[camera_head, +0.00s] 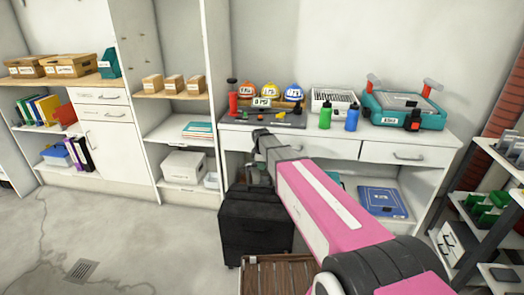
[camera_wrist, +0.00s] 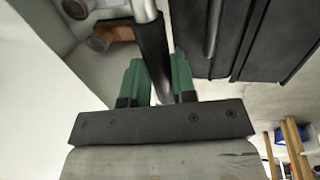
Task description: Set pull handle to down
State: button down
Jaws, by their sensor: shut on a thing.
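The pull handle (camera_wrist: 151,48) shows in the wrist view as a dark grip beside a pale metal tube. My gripper (camera_wrist: 160,75) has green fingers on either side of it, shut on it. A second metal rod (camera_wrist: 213,28) runs alongside the black case (camera_wrist: 245,40). In the head view the black case (camera_head: 255,225) stands on the floor in front of the white desk. My gripper (camera_head: 262,172) is at the top of the case, partly hidden by my pink arm. How far the handle stands out of the case is hard to tell.
The white desk (camera_head: 360,148) stands behind the case, with bottles, helmets and a teal toolbox (camera_head: 403,108) on it. A brown slatted crate (camera_head: 275,275) sits on the floor in front of the case. The floor to the left (camera_head: 130,240) is clear.

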notch_tip(320, 180, down, 8)
jog(key=shift+f, duration=0.2)
dwell(0.3)
jog(key=c, duration=0.9)
grip_release()
jog(key=r, duration=0.3)
jog(key=s+r, duration=0.1)
jog(key=r, duration=0.3)
jog(key=s+r, duration=0.1)
jog(key=r, duration=0.2)
jog(key=shift+a+r, duration=0.2)
jog(key=shift+r, duration=0.15)
jog(key=s+d+f+m, duration=0.1)
jog(key=s+d+m, duration=0.4)
jog(key=s, duration=0.3)
jog(key=s+d+f+m+g, duration=0.1)
jog(key=s+d+f+m, duration=0.1)
jog(key=s+d+m, duration=0.3)
jog(key=s+d+f+m+g, duration=0.1)
jog(key=s+d+m, duration=0.4)
jog(key=s, duration=0.6)
jog(key=shift+s+d+f+m, duration=0.2)
jog(key=shift+d+f+m, duration=0.15)
jog(key=shift+m, duration=0.25)
